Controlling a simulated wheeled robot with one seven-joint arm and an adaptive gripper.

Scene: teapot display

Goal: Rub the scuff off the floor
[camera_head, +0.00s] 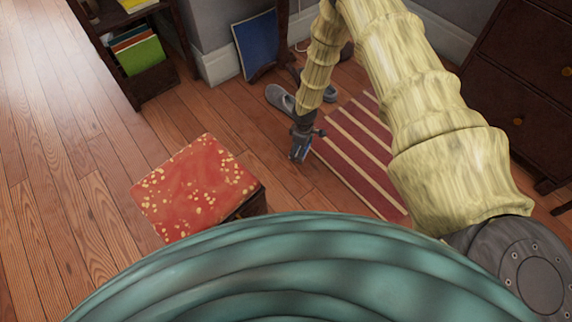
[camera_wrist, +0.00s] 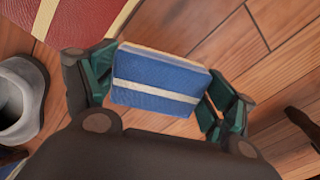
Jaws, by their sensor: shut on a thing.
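My gripper (camera_head: 300,146) reaches down near the wooden floor (camera_head: 286,186), between the red stool top and the striped rug. In the wrist view its green-tipped fingers are shut on the two ends of a blue block (camera_wrist: 150,91) with a cream band, which looks like a sponge or cloth pad. Whether the block touches the floor cannot be told. I cannot make out a clear scuff; the floor beneath the block is hidden.
A red, cream-spotted stool top (camera_head: 195,186) stands left of my gripper. A red striped rug (camera_head: 362,152) lies to the right, with grey slippers (camera_head: 281,99) behind. A blue panel (camera_head: 256,46) leans on the wall. A dark dresser (camera_head: 525,85) stands right, a shelf (camera_head: 150,88) left.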

